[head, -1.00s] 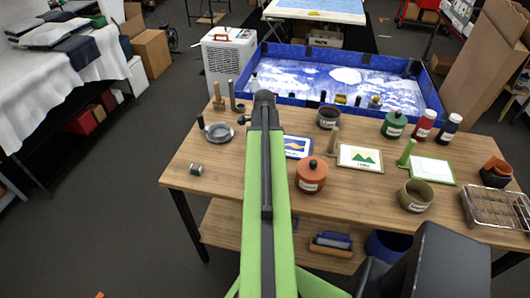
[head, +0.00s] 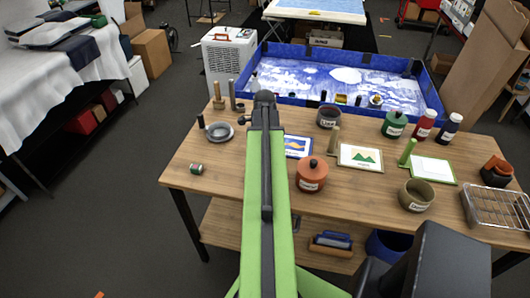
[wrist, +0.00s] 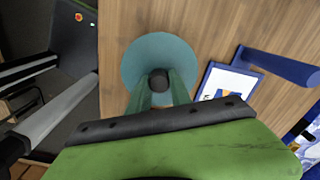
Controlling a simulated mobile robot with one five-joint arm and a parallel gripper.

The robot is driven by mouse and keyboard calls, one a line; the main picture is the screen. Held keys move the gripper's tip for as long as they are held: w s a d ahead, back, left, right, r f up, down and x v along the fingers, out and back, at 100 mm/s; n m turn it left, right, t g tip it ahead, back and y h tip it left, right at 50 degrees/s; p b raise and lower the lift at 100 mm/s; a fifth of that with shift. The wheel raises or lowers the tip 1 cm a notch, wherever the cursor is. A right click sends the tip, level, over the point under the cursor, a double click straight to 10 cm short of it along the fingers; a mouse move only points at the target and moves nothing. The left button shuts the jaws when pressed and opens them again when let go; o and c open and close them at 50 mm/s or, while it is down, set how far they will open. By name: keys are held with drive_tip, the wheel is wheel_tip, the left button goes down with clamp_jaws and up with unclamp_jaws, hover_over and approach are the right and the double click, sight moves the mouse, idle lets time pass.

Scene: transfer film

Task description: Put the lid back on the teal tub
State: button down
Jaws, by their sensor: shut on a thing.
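In the wrist view a round teal lid (wrist: 158,50) with a dark knob (wrist: 158,80) is below my gripper (wrist: 160,88). My gripper's two fingers are closed around the knob. The lid hides whatever is directly under it, so I cannot tell whether it rests on the teal tub or hangs above the table. The teal tub itself shows in neither view. In the head view my arm covers the gripper's fingers and the lid.
A blue-framed card (wrist: 225,88) and a blue post (wrist: 280,65) stand beside the lid. An orange lidded pot (head: 311,175), an olive pot (head: 416,194) and a grey dish (head: 220,132) stand on the wooden table (head: 225,165).

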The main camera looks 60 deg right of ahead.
idle(0.3)
drive_tip(key=c, duration=0.6)
unclamp_jaws()
wheel_tip(320, 180, up, 7)
drive_tip(key=p, duration=0.7)
drive_tip(key=shift+r, duration=0.1)
drive_tip(key=shift+c, duration=0.3)
clamp_jaws()
idle(1.0)
